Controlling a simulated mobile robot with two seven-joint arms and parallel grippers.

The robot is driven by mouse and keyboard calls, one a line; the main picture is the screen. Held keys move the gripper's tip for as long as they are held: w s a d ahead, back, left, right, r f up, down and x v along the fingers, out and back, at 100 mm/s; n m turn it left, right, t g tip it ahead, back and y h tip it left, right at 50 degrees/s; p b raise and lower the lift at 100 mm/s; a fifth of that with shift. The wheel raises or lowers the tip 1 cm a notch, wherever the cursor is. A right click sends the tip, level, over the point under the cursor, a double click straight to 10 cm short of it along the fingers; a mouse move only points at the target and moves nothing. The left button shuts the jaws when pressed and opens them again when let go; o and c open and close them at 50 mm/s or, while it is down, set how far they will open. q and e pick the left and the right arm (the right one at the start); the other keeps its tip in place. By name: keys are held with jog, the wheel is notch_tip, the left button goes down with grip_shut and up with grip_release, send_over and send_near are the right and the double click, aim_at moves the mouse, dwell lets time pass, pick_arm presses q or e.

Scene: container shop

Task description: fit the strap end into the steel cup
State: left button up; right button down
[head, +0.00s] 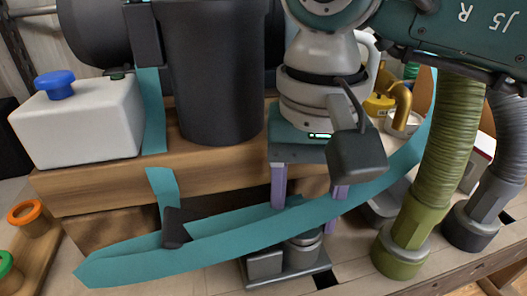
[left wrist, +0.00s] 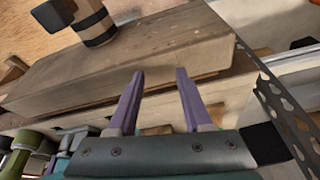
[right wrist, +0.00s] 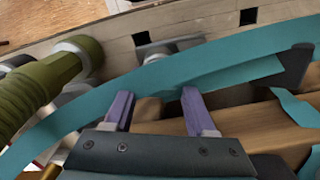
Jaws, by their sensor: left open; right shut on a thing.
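The teal strap (head: 240,232) curves across the front of the wooden beam in the head view, its pointed end (head: 95,272) hanging at the lower left. My right gripper (head: 308,196) points down behind the strap and is shut on it. In the right wrist view the strap (right wrist: 135,92) crosses the fingertips (right wrist: 157,98). A small grey metal cylinder (head: 304,246), possibly the steel cup, stands on a dark plate below the strap and is partly hidden by it. My left gripper (left wrist: 157,80) is open and empty over the wooden beam's edge in the left wrist view.
A dark bin (head: 212,75) and a white canister (head: 78,125) with a blue cap stand on the wooden beam (head: 110,185). Thick green (head: 447,150) and grey hoses stand at the right. A dark clip (head: 174,228) sits on a short teal strip.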

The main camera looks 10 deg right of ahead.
jog(key=shift+f, duration=0.25)
jog(key=shift+c, duration=0.7)
grip_release()
notch_tip(320, 180, up, 10)
